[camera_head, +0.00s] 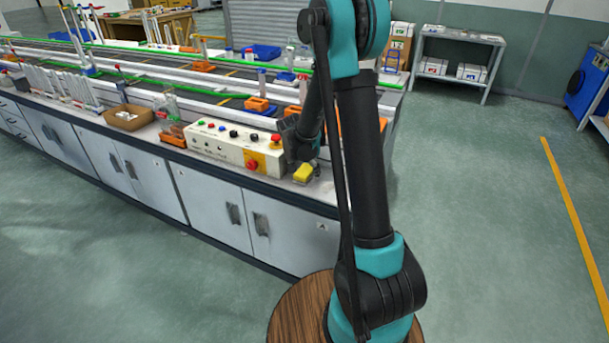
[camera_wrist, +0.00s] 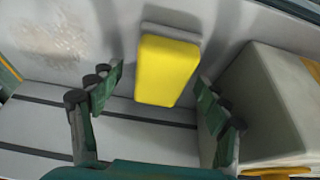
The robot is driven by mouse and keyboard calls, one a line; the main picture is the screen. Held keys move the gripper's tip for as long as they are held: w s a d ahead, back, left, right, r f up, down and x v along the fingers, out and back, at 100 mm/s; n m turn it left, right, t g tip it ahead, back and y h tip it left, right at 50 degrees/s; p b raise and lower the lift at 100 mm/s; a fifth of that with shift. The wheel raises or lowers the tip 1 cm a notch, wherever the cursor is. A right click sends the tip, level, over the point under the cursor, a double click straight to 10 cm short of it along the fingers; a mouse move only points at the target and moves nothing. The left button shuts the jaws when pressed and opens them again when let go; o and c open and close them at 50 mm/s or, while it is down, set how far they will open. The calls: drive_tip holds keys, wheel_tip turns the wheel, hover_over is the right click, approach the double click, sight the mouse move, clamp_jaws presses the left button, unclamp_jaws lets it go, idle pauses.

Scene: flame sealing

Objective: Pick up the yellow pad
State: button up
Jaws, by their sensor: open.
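The yellow pad (camera_head: 303,173) lies on the bench top near its front edge, to the right of the control box. In the wrist view the yellow pad (camera_wrist: 166,70) is a rounded yellow block with a grey strip along one edge. My gripper (camera_wrist: 155,112) is open, with one finger on each side of the pad and a gap to both. The fingers do not touch the pad in that view. In the head view my gripper (camera_head: 299,140) is just above and behind the pad, and its fingers are partly hidden by dark shading.
A cream control box (camera_head: 222,149) with buttons and a red knob stands left of the pad. Its side (camera_wrist: 268,105) is close to the right finger. A cardboard tray (camera_head: 128,118) and orange holders (camera_head: 172,138) are farther left. The bench's front edge is near.

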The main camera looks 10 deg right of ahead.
sight(305, 170)
drive_tip(key=shift+f, duration=0.2)
idle(0.3)
drive_tip(key=c, duration=1.2)
drive_tip(key=shift+c, duration=0.2)
wheel_tip(305, 170, up, 20)
drive_tip(key=shift+r, duration=0.25)
